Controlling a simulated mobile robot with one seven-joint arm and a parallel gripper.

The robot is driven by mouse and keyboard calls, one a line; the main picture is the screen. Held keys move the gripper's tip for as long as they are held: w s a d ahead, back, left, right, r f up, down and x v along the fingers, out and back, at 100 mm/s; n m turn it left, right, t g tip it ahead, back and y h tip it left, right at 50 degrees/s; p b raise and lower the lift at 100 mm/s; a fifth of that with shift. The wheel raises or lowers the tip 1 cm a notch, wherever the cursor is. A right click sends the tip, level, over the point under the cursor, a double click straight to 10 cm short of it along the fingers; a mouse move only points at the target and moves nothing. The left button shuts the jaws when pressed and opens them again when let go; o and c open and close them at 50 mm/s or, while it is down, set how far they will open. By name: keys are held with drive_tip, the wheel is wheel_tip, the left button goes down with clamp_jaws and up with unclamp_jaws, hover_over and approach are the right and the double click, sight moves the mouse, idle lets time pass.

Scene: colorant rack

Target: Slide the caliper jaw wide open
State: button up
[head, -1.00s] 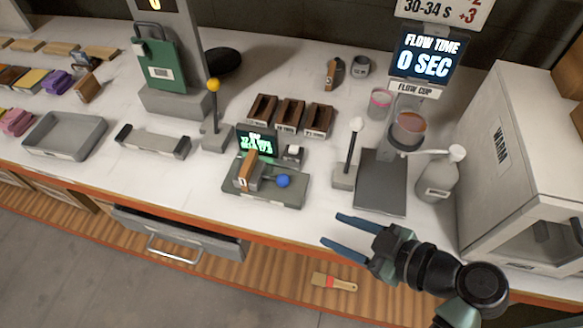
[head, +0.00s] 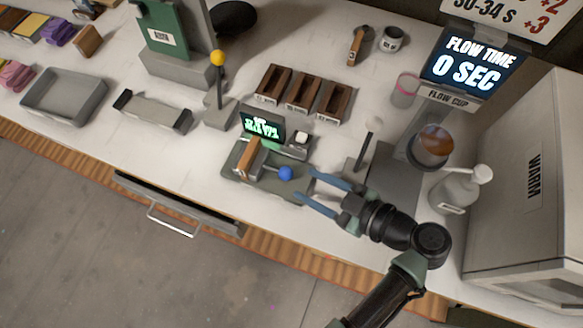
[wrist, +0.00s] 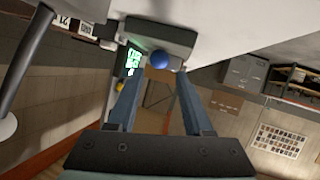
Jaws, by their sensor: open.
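The caliper station (head: 262,187) is a dark grey-green base on the bench with a lit green display (head: 262,127) behind it. An upright brown-and-grey jaw block (head: 248,158) stands on it. A blue ball knob (head: 285,173) sits to the right of the block on a short rod. My gripper (head: 306,184) is open and empty, just right of the knob, with both blue fingers pointing left at it. In the wrist view the blue knob (wrist: 160,59) shows ahead, centred between the open fingertips and beyond them. I see no contact.
A flow cup stand (head: 392,180) and a white bottle (head: 458,190) stand close to the right of my gripper. Dark trays (head: 303,92) sit behind the caliper. A yellow-knobbed lever (head: 219,88) stands to its left. The bench front between drawer and gripper is clear.

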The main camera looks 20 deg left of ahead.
sight(291, 176)
drive_tip(key=p+x, duration=0.1)
drive_tip(key=x, duration=0.5)
clamp_jaws()
idle(1.3)
